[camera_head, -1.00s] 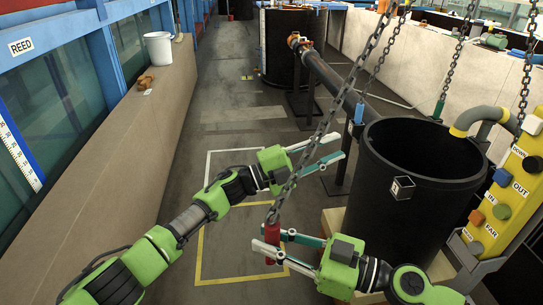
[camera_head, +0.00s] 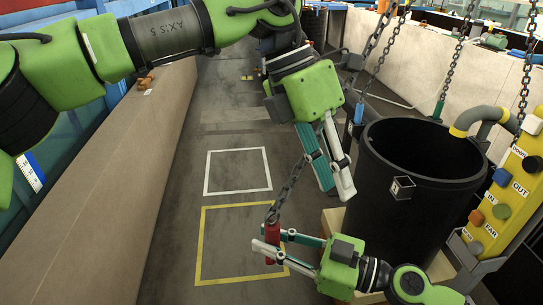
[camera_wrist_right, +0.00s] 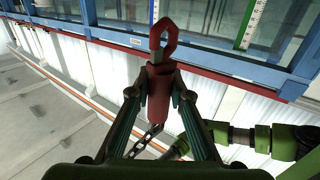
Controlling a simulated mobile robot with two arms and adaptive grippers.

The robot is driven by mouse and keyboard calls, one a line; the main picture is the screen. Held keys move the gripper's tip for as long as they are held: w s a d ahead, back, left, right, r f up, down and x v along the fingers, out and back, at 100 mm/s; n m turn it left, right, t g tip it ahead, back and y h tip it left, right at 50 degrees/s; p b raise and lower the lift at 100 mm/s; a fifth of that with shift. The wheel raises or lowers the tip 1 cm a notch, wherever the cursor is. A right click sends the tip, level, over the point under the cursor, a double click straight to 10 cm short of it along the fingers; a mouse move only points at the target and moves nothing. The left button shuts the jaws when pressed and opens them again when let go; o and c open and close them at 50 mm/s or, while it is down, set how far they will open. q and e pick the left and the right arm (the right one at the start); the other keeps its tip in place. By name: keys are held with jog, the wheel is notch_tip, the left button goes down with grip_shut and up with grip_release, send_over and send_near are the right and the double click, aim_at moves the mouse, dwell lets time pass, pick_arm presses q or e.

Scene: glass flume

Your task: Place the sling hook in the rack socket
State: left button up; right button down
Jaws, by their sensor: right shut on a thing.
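The sling hook (camera_head: 272,243) is a red piece at the lower end of a chain (camera_head: 286,192). My right gripper (camera_head: 268,244) is shut on it, low in the head view, above the yellow floor outline. In the right wrist view the red hook (camera_wrist_right: 164,90) sits between the fingers, its eye pointing away, with chain behind it. My left gripper (camera_head: 337,193) is empty, its fingers a little apart and pointing down, beside the black tub. It hides the middle of the chain. I cannot make out a rack socket.
A black tub (camera_head: 376,205) stands right of both grippers. Chains with a blue end (camera_head: 359,112) and a green end (camera_head: 438,108) hang near it. A yellow button panel (camera_head: 511,190) stands at right.

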aim_at(272, 212)
jog(key=shift+r, duration=0.1)
pick_arm(q)
jog(key=w+a+r+t+y, duration=0.1)
jog(key=a+r+t+y, duration=0.25)
jog(key=a, duration=0.55)
jog(key=shift+g+y, duration=0.35)
jog(key=shift+y, duration=0.1)
notch_tip(272, 212, down, 12)
jog(key=shift+a+f, duration=0.15)
jog(key=shift+f, duration=0.1)
grip_shut()
pick_arm(e)
jog(key=c, duration=1.8)
grip_release()
jog(key=shift+o, duration=0.2)
